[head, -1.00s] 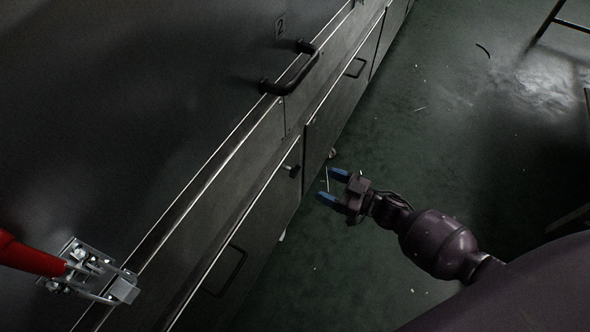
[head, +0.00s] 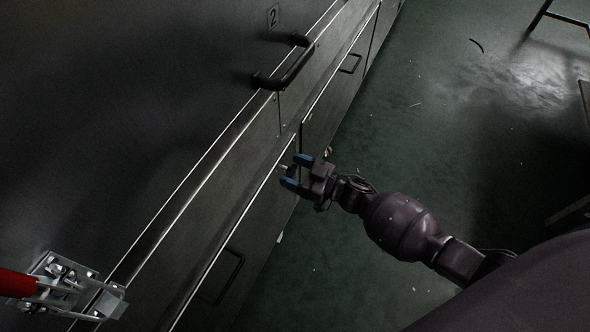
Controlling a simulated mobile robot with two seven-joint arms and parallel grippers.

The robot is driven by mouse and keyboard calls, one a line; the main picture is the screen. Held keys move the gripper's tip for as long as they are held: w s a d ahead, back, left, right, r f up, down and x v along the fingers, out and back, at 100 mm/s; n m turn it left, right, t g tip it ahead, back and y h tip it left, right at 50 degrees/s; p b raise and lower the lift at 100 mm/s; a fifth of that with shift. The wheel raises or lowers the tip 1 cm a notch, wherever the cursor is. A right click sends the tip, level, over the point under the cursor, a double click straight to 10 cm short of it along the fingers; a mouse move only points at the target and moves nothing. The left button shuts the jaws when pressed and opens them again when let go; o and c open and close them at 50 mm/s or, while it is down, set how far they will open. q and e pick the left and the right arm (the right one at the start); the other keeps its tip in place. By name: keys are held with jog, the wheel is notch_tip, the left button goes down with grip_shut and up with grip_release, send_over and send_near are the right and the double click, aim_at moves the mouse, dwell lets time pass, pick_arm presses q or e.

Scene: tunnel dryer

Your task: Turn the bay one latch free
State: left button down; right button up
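A small dark turn knob (head: 284,167) sits on the lower front panel, near the seam between two lower doors. My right gripper (head: 295,171) is open, with its two blue fingertips at the knob, one above and one below it in the picture. The knob is mostly dark and partly hidden, so I cannot tell whether the fingers touch it. A metal toggle clamp (head: 62,283) with a red handle (head: 16,284) is at the bottom left, on the cabinet. No label says which of these belongs to bay one. My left gripper is not in view.
Lower doors carry thin pull handles (head: 222,277). The green floor (head: 400,130) on the right is open, with small debris and a dark stand leg (head: 537,17).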

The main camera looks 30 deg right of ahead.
jog(key=c, duration=0.9)
jog(key=shift+o, duration=0.2)
jog(key=shift+n, duration=0.3)
jog(key=n, duration=0.8)
jog(key=shift+s+f, duration=0.1)
jog(key=shift+f, duration=0.05)
pick_arm(q)
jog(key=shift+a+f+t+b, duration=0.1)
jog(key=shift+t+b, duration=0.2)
jog(key=shift+b, duration=0.55)
pick_arm(e)
jog(key=shift+a+f+n, duration=0.1)
jog(key=shift+f+n, duration=0.05)
jog(key=shift+n, duration=4.45)
jog(key=o, duration=0.9)
